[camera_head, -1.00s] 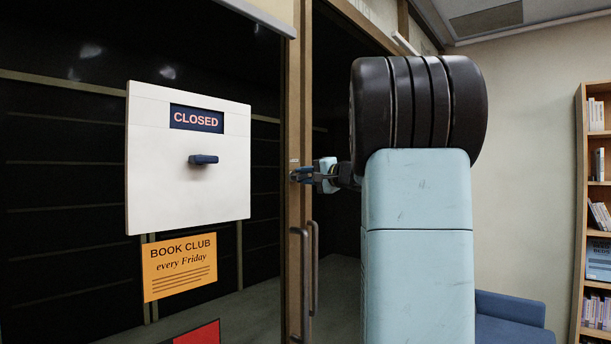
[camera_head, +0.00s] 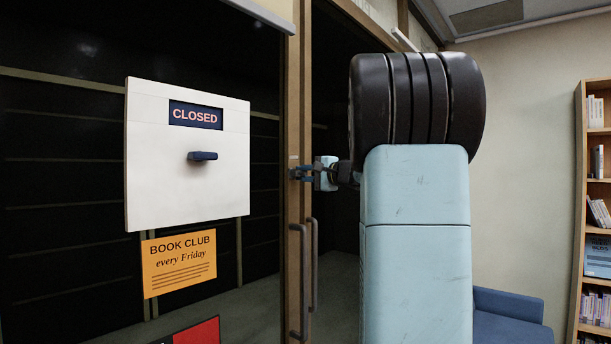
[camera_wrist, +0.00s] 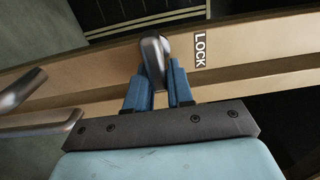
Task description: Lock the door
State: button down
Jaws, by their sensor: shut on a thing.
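The glass door (camera_head: 264,240) has a wooden frame edge and stands in the middle of the head view. In the wrist view a metal thumb-turn (camera_wrist: 154,52) sits on the wooden door frame (camera_wrist: 100,82), beside a LOCK label (camera_wrist: 200,50). My gripper (camera_wrist: 160,82) is shut on the thumb-turn, with one blue finger on each side of it. In the head view my gripper (camera_head: 300,174) is at the frame edge, above the door handles (camera_head: 308,270). The turn is too small to make out there.
A blue seat (camera_head: 510,315) and a bookshelf (camera_head: 597,210) stand at right.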

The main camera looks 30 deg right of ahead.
jog(key=c, duration=1.2)
grip_release()
jog(key=shift+d+f, duration=0.15)
jog(key=shift+f, duration=0.05)
jog(key=shift+o, duration=0.6)
jog(key=shift+r, duration=0.1)
jog(key=v, duration=1.3)
jog(key=shift+s, duration=0.35)
